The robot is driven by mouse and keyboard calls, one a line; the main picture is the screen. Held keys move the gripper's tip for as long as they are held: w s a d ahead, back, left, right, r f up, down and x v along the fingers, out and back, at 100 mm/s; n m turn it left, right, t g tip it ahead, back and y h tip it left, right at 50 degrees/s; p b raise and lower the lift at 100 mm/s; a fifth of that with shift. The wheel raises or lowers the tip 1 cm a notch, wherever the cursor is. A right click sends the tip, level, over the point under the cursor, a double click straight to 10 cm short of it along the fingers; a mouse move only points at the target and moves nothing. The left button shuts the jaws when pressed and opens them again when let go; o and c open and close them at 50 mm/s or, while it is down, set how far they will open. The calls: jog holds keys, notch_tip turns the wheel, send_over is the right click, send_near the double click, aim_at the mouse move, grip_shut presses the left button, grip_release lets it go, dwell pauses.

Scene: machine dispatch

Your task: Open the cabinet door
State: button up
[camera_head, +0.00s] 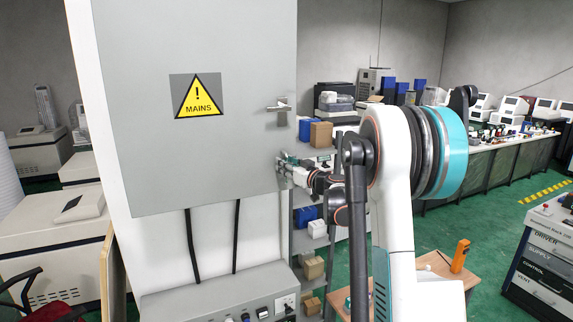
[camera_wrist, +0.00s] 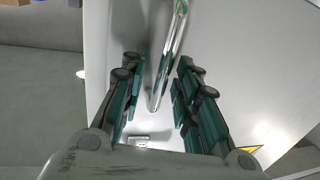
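The grey cabinet door (camera_head: 235,160) is shut and carries a yellow MAINS warning sign (camera_head: 198,95). Its metal lever handle (camera_head: 279,107) sits near the right edge. My gripper (camera_head: 286,168) is at the door's lower right edge, below the handle in the head view. In the wrist view my gripper (camera_wrist: 158,88) is open, with green pads on both fingers. The handle bar (camera_wrist: 170,55) lines up with the gap between the fingers there, with visible space on both sides. I cannot tell how far in depth the fingers are from it.
Black cables hang below the cabinet to a grey socket panel (camera_head: 225,296). A shelf with boxes (camera_head: 321,134) stands behind on the right. A wooden table (camera_head: 440,262) holds an orange device (camera_head: 460,256). Green floor is open between the table and the far bench (camera_head: 490,160).

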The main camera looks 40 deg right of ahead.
jog(key=shift+w, duration=0.1)
grip_shut()
